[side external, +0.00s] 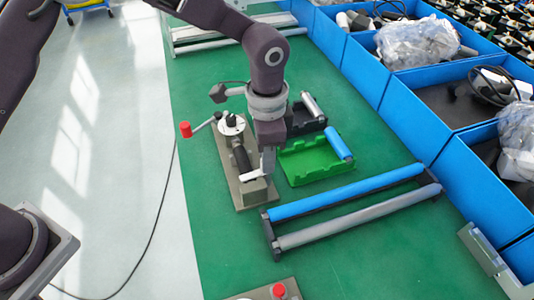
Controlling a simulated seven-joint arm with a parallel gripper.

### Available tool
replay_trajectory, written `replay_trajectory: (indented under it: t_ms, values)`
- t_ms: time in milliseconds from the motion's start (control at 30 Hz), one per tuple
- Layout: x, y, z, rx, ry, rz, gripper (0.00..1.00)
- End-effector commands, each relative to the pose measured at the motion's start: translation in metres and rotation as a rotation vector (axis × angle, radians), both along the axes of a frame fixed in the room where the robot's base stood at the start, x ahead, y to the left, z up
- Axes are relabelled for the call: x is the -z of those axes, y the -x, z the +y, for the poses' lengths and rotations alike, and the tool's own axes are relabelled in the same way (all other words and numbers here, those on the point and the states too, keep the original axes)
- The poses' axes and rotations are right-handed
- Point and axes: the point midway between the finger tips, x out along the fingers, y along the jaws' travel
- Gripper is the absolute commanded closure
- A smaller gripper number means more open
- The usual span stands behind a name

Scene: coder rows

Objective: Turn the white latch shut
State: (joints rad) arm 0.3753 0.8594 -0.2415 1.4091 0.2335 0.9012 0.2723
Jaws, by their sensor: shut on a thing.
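The white latch (252,175) shows as a short pale bar on a grey fixture plate (221,172). It sits by a metal block (256,192) at the plate's near end. My gripper (266,165) points down over this part of the fixture and is shut on the white latch. Its fingertips partly hide the latch's right end. A round white dial (231,124) and a crank with a red knob (186,129) stand at the plate's far end.
Right of my gripper lie a green tray (305,172) and a dark tray (300,122) with rollers. A frame with blue and grey rollers (350,192) lies nearer. Blue bins (385,95) line the right side.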

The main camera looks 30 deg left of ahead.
Motion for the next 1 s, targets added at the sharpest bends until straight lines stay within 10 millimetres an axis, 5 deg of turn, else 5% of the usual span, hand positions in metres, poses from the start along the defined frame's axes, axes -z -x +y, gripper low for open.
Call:
replay_trajectory:
  t_ms: [833,867,1000]
  values:
    - [-0.0010,-0.0007,-0.0003,0.121,0.001,-0.002,1.00]
    - [-0.0010,-0.0006,-0.0002,0.121,0.001,-0.002,0.72]
    - [-0.0007,-0.0005,-0.0002,0.120,0.001,-0.002,0.54]
